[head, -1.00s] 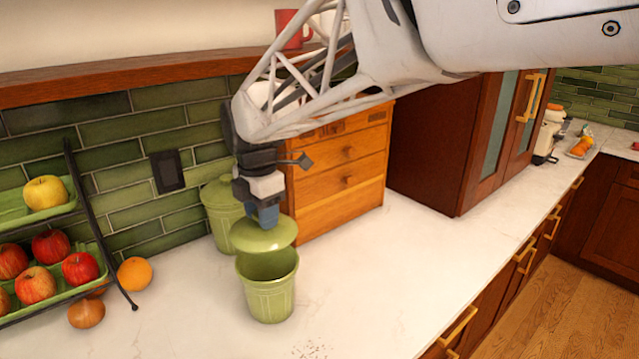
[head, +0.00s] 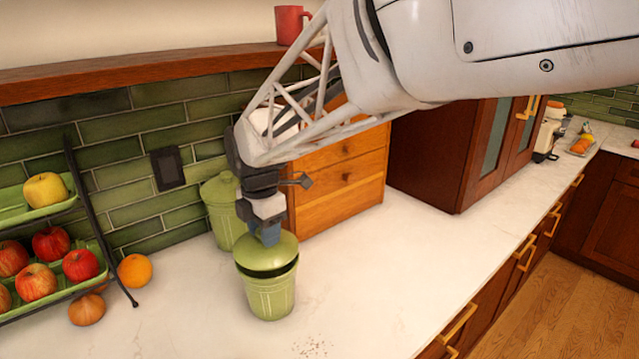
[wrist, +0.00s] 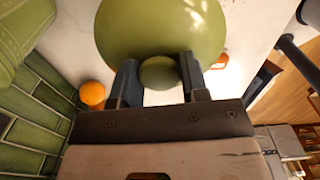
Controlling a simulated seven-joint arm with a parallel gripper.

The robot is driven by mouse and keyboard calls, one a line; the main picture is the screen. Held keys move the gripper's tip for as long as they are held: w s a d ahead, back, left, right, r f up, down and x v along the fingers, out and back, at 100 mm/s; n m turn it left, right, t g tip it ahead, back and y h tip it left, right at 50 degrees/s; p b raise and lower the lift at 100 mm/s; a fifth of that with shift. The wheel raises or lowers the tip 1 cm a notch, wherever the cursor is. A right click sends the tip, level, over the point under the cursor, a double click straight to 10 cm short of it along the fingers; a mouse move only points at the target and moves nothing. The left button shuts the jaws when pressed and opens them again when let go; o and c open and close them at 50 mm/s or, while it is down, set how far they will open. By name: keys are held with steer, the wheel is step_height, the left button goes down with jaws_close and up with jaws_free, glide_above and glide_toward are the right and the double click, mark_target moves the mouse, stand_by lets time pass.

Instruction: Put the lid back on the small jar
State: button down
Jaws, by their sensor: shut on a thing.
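The small jar (head: 270,299) is green and ribbed and stands upright on the white counter. Its round green lid (head: 284,250) is just above the mouth, with a dark gap showing between lid and rim at the front. I cannot tell whether the lid touches the rim at the back. My gripper (head: 270,235) points down and is shut on the lid's knob. In the wrist view the knob (wrist: 160,73) sits between the two dark fingers, with the lid (wrist: 140,25) spread out beyond it. The lid hides the jar's mouth.
A larger lidded green jar (head: 222,215) stands close behind, against the tiled wall. A wooden drawer box (head: 345,185) is behind to the right. A fruit rack (head: 95,225), an orange (head: 134,270) and an onion (head: 87,310) are at left. Counter to the right is clear.

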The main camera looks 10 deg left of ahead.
steer(key=shift+f, duration=0.4)
steer(key=shift+f, duration=0.5)
stand_by(2.7)
steer(key=shift+c, duration=0.4)
jaws_free()
steer(key=shift+r, duration=0.15)
stand_by(0.4)
steer(key=shift+r, duration=2.1)
